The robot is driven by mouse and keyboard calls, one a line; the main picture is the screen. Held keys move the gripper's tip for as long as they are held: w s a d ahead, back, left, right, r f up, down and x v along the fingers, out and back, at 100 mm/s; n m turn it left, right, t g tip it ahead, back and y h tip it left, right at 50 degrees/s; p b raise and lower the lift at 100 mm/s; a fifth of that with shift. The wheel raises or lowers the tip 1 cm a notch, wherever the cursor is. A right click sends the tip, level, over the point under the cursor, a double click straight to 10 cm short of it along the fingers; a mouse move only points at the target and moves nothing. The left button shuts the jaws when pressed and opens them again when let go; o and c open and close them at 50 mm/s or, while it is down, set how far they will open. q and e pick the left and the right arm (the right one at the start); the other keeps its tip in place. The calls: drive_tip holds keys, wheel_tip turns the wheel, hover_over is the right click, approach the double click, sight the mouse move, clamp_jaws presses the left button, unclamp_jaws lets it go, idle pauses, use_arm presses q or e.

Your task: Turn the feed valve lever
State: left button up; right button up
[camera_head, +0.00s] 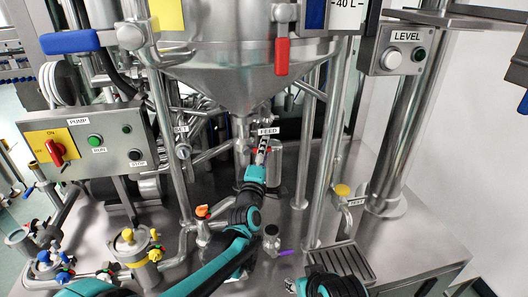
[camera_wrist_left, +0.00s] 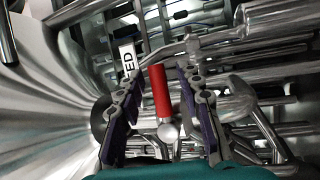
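The feed valve lever is a red handle (camera_wrist_left: 160,90) with a rounded metal end, in the middle of the left wrist view. In the head view only a little red shows below the FEED label (camera_head: 268,131), under the hopper cone; my gripper hides most of it. My left gripper (camera_head: 261,150) reaches up to it. In the left wrist view its two purple-padded fingers (camera_wrist_left: 155,105) are spread, one on each side of the red handle, with gaps showing. My right arm (camera_head: 335,286) shows at the bottom edge; its fingers cannot be made out.
The steel hopper (camera_head: 225,75) hangs above my left gripper, with pipes close around it. Another red handle (camera_head: 282,56) hangs on the hopper front. The pump box (camera_head: 90,142) stands left and the level box (camera_head: 400,48) right. A drain grate (camera_head: 342,262) lies at front right.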

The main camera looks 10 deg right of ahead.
use_arm(q)
clamp_jaws()
drive_tip(key=shift+r, duration=0.1)
drive_tip(key=n, duration=0.2)
drive_tip(key=r+n+t, duration=0.1)
drive_tip(key=shift+r+n+t+y, duration=0.15)
drive_tip(key=shift+n+t+y, duration=0.15)
drive_tip(key=shift+n, duration=0.1)
drive_tip(key=shift+a+r+n+t+y, duration=0.15)
drive_tip(key=shift+r+n+t+y, duration=0.15)
drive_tip(key=shift+n, duration=0.55)
drive_tip(key=shift+a+r+n+t+y, duration=0.2)
drive_tip(key=shift+n+y, duration=0.25)
drive_tip(key=shift+n, duration=0.35)
drive_tip(key=shift+a+r+n+t+y, duration=0.1)
drive_tip(key=shift+r+n+t+y, duration=0.25)
drive_tip(key=shift+n, duration=0.5)
unclamp_jaws()
